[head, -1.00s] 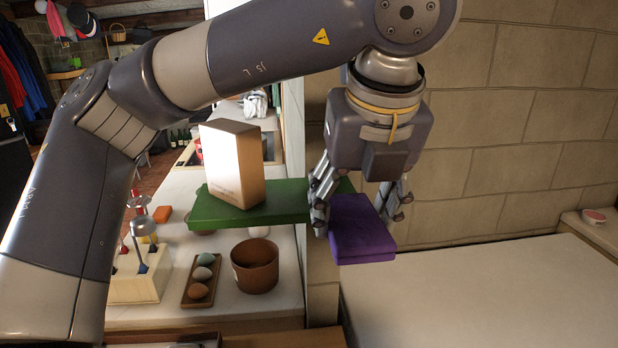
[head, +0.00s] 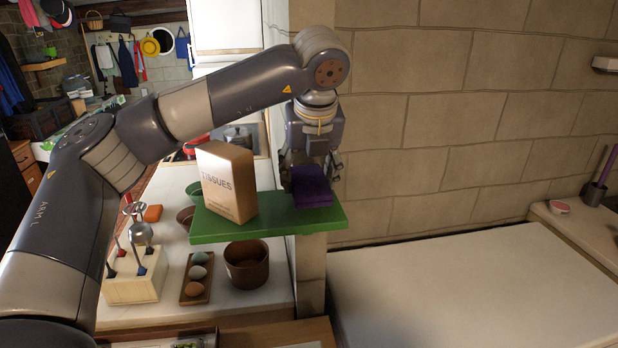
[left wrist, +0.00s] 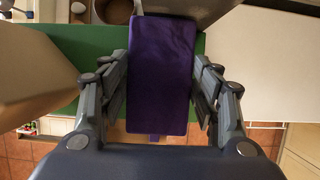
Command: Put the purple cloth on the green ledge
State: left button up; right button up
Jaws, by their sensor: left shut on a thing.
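The purple cloth (head: 311,187) is a folded, flat pad at the right part of the green ledge (head: 265,228). It is over the ledge top and looks very low; I cannot tell whether it rests on it. My left gripper (head: 313,172) is behind and above the cloth, shut on it. In the left wrist view the cloth (left wrist: 162,75) lies between the two fingers, with the green ledge (left wrist: 85,52) beneath. My right gripper is not in view.
A tissue box (head: 228,185) stands on the ledge, left of the cloth. Below are a brown pot (head: 247,266), a tray (head: 188,292) of egg-like things and a block (head: 135,285) with utensils. A stone wall (head: 450,110) is behind right.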

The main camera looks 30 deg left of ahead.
aim_at(310, 182)
pick_arm(q)
notch_tip(310, 182, down, 2)
jog(key=shift+w+f+p, duration=0.1)
jog(key=shift+f+p, duration=0.1)
jog(key=shift+p, duration=0.35)
jog(key=shift+f, duration=0.35)
jog(key=shift+d+f, duration=0.1)
jog(key=o, duration=0.9)
jog(key=shift+o, duration=0.2)
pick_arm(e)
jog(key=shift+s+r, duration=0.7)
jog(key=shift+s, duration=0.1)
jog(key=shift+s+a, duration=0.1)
